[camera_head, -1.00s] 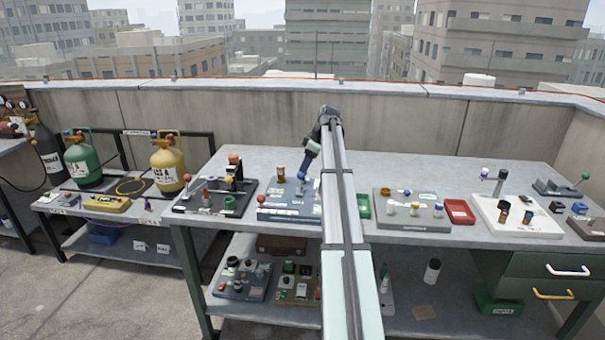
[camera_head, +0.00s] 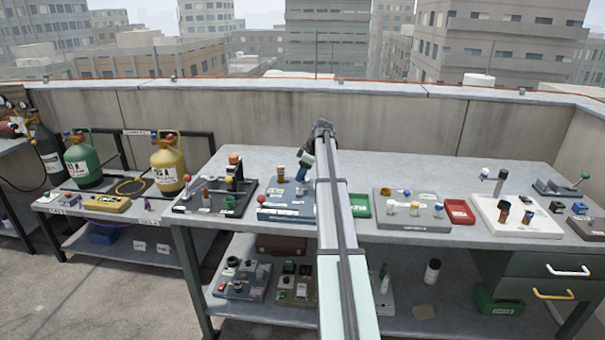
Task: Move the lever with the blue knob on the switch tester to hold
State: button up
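A blue-grey panel board (camera_head: 272,212) lies on the bench just left of my arm. It carries an orange-brown cylinder (camera_head: 281,173) and a red knob (camera_head: 262,198) at its front left. I cannot make out its labels, so I cannot tell if it is the switch tester. My gripper (camera_head: 302,180) points down over the right part of this board, right of the cylinder. Its fingers are small and dark, and their opening and any contact are unclear. I cannot pick out a lever with a blue knob; my gripper and arm hide part of the board.
Left is a dark board (camera_head: 210,208) with a lever and small parts. Right of my arm are a green tray (camera_head: 359,206), a grey board (camera_head: 425,222), a red tray (camera_head: 459,212) and a white board (camera_head: 510,228) with a pale-purple-knobbed lever. Bare bench lies behind them.

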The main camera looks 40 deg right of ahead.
grip_shut()
jog(key=shift+s+a, duration=0.1)
dwell(0.3)
jog(key=shift+s+a+r+n+t+h, duration=0.2)
jog(key=shift+s+a+n+t+h, duration=0.1)
jog(key=shift+s+a+t+h, duration=0.6)
jog(key=s+a+t+h, duration=0.1)
jog(key=t+h, duration=0.1)
jog(key=shift+s+a+n+t, duration=0.3)
jog(key=shift+s+a+n, duration=0.05)
jog(key=shift+s+n, duration=0.05)
jog(key=s+a+t+h, duration=0.1)
jog(key=f+n+t+h, duration=0.1)
jog(key=t, duration=0.1)
jog(key=shift+s+a+h, duration=0.35)
jog(key=shift+a+h, duration=0.05)
jog(key=shift+s+a+f, duration=0.15)
jog(key=shift+a+f, duration=0.05)
jog(key=shift+f, duration=0.1)
jog(key=shift+s+f, duration=0.1)
jog(key=shift+f, duration=0.05)
jog(key=shift+o, duration=1.7)
grip_release()
